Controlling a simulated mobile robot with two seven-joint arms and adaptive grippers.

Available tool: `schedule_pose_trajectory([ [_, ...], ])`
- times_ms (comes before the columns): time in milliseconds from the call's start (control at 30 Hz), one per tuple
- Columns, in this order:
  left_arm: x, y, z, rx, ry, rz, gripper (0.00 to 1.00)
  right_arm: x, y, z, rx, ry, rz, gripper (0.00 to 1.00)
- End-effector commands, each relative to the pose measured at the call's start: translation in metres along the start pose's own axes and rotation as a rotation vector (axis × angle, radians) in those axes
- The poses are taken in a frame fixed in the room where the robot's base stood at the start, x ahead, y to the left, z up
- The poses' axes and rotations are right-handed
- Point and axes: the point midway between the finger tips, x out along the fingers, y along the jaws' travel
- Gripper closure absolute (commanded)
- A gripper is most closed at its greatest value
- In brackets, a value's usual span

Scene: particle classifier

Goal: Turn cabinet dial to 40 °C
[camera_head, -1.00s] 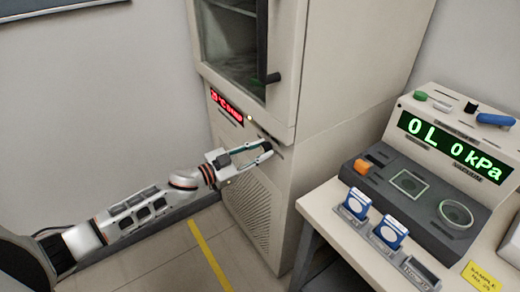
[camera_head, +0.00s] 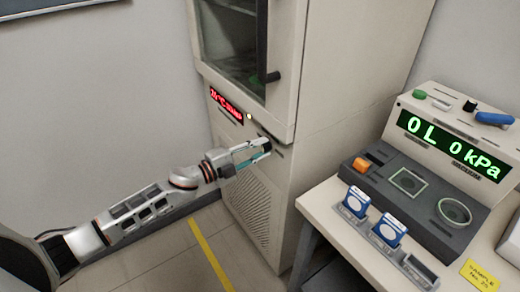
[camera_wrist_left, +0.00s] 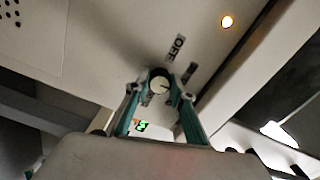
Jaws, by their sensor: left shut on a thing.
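The tall beige cabinet (camera_head: 300,100) stands in the middle of the head view, with a red lit display (camera_head: 226,105) on its front; its small text is hard to read. The dial (camera_wrist_left: 160,82), a small round dark knob with a pale face, shows in the left wrist view beside a dark label reading "OFF". My left gripper (camera_head: 266,147) is at the cabinet front below the display. In the left wrist view the teal fingers (camera_wrist_left: 160,95) are closed on the two sides of the dial. My right gripper is not in view.
A small lamp (camera_wrist_left: 227,21) glows on the cabinet panel. The cabinet's glass door with a dark handle (camera_head: 272,78) is above the gripper. A table (camera_head: 325,205) at the right carries an instrument with a green display (camera_head: 455,146) and blue-and-white boxes (camera_head: 388,230).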

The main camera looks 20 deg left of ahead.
Motion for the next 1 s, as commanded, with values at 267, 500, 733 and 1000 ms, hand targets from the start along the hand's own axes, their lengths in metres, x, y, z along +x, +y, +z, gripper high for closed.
schedule_pose_trajectory([
  [267, 0.0001, 0.0013, -0.0012, 0.256, 0.001, -0.001, 0.98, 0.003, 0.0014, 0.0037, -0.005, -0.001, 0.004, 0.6],
  [500, 0.0, 0.0013, -0.001, 0.442, -0.002, 0.0, 0.98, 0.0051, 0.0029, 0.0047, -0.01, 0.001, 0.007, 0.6],
  [733, 0.0, 0.0009, -0.0013, 0.559, -0.002, -0.001, 0.98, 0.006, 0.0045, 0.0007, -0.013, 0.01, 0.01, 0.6],
  [1000, 0.0, 0.0005, -0.0014, 0.617, -0.002, 0.0, 0.98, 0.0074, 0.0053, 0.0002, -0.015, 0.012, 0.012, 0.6],
])
